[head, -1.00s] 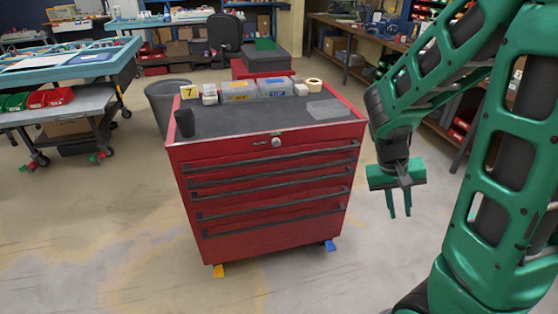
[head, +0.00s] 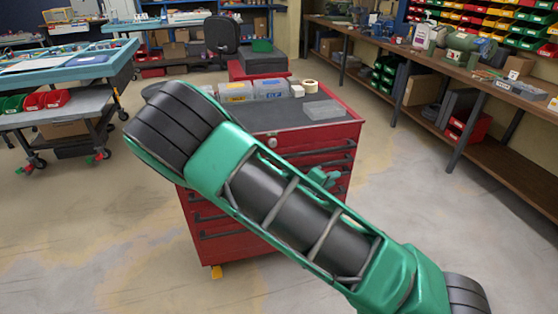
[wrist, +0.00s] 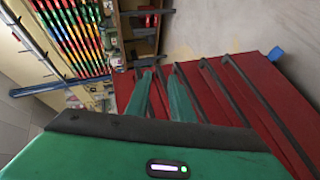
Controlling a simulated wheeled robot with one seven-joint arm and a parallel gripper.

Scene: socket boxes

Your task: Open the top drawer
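The red tool cabinet (head: 352,130) stands ahead in the head view, much of its front hidden behind my green arm. The top drawer's dark handle bar (head: 338,149) shows only at its right part, and the drawer looks shut. My gripper (head: 322,178) is in front of the drawer fronts, right of centre and partly hidden by my arm. In the wrist view my gripper (wrist: 160,76) is open, its two green fingers apart and pointing at the cabinet front (wrist: 236,82). Dark handle bars run close by the fingers. I cannot tell whether one lies between them or touches them.
Clear bins (head: 270,88), a tape roll (head: 310,85) and a grey flat piece (head: 323,110) lie on the cabinet top. A long workbench (head: 440,70) stands at the right, a blue-topped cart (head: 75,62) at the left. Floor right of the cabinet is clear.

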